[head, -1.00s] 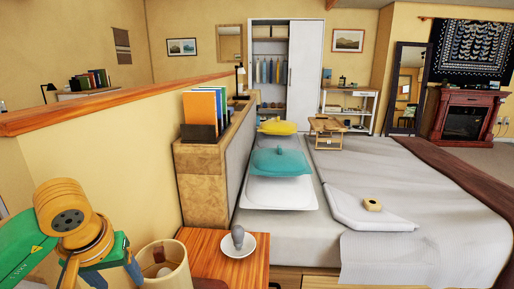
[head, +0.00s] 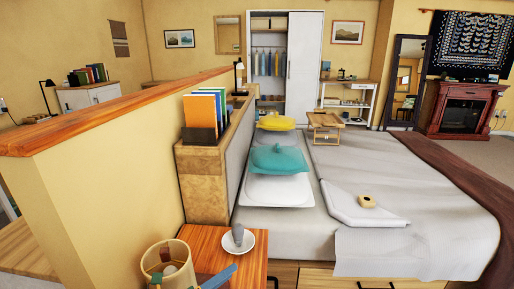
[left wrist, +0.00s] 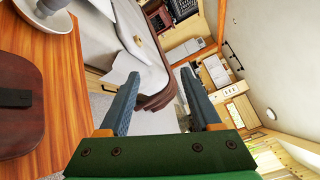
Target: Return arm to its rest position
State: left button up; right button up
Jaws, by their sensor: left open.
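My left gripper (head: 219,278) shows only in part at the bottom edge of the head view, as a blue finger in front of the wooden bedside table (head: 200,243). In the left wrist view its two blue fingers (left wrist: 160,76) are spread apart with nothing between them. My right gripper is in neither view.
A dark brown object (left wrist: 22,115) lies on the tabletop. The bed (head: 400,190) and a low wall (head: 100,180) flank the table.

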pick_arm(q)
jog(key=s+a+f+n+g+y+p, duration=0.1)
jog(key=s+a+f+n+y, duration=0.25)
jog(key=f+n, duration=0.4)
jog(key=s+a+f+n+y, duration=0.35)
jog(key=s+f+n, duration=0.2)
jog(key=f, duration=0.25)
jog(key=s+a+f+n+g+y+p, duration=0.1)
jog(key=s+a+f+n+y, duration=0.25)
jog(key=f+n, duration=0.35)
jog(key=s+f+n+g, duration=0.3)
jog(key=s, duration=0.6)
jog(key=s+f+n+g+y, duration=0.1)
jog(key=s+f+n+g, duration=0.2)
jog(key=s, duration=0.7)
jog(key=s+f+n+g+y, duration=0.1)
jog(key=s+f+n+g, duration=0.2)
jog(key=s, duration=0.7)
jog(key=shift+a+f+n+p, duration=0.15)
jog(key=shift+f+n+p, duration=0.35)
jog(key=shift+f, duration=0.25)
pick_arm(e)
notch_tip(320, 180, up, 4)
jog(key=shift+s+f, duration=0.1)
pick_arm(q)
jog(key=shift+w+y, duration=0.1)
jog(key=shift+y, duration=0.15)
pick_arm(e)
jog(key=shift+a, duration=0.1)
